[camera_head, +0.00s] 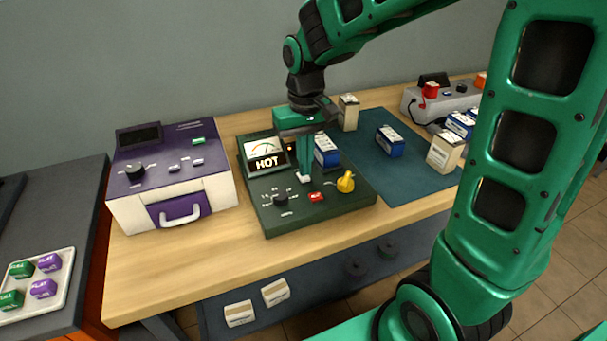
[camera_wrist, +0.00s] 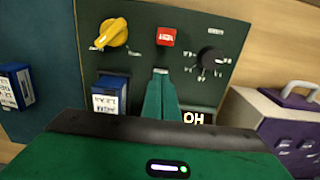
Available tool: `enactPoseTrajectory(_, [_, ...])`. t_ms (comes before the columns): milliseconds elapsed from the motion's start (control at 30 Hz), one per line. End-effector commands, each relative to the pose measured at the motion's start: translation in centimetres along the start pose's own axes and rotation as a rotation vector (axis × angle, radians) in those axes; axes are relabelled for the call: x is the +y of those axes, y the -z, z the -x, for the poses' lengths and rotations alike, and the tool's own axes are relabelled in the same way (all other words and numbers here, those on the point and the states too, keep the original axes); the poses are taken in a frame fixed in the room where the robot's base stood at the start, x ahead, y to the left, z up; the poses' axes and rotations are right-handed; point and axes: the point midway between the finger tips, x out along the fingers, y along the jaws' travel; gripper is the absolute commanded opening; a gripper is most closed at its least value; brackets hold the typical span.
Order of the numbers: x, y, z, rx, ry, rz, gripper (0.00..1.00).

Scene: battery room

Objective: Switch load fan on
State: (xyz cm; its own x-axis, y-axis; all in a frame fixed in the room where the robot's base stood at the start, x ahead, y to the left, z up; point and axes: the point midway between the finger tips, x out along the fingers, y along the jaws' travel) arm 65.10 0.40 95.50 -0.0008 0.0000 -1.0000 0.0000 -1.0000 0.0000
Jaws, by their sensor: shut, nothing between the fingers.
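A dark green tester panel (camera_head: 340,203) stands on the wooden table. The wrist view shows the red switch (camera_wrist: 166,37), yellow knob (camera_wrist: 113,32) and black knob (camera_wrist: 211,60). Small labels are too blurred to read, so I cannot tell which control is the load fan. My gripper (camera_head: 305,179) is shut and empty, pointing down over the panel just behind the red switch. I cannot tell whether the fingertips (camera_wrist: 160,72) touch the panel.
A blue-and-white battery (camera_head: 326,151) stands beside my fingers. A purple-and-white device (camera_head: 172,173) is at left, a blue mat (camera_head: 405,168) with batteries at right, and a grey device (camera_head: 445,103) behind. A tray (camera_head: 62,290) of labelled blocks is at far left. The wooden front strip is clear.

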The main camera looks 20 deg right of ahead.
Motion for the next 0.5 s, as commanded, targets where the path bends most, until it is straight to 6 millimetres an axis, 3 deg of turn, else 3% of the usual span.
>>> enactPoseTrajectory(500, [0.01,-0.02,-0.67,-0.001,0.0,0.0,0.0])
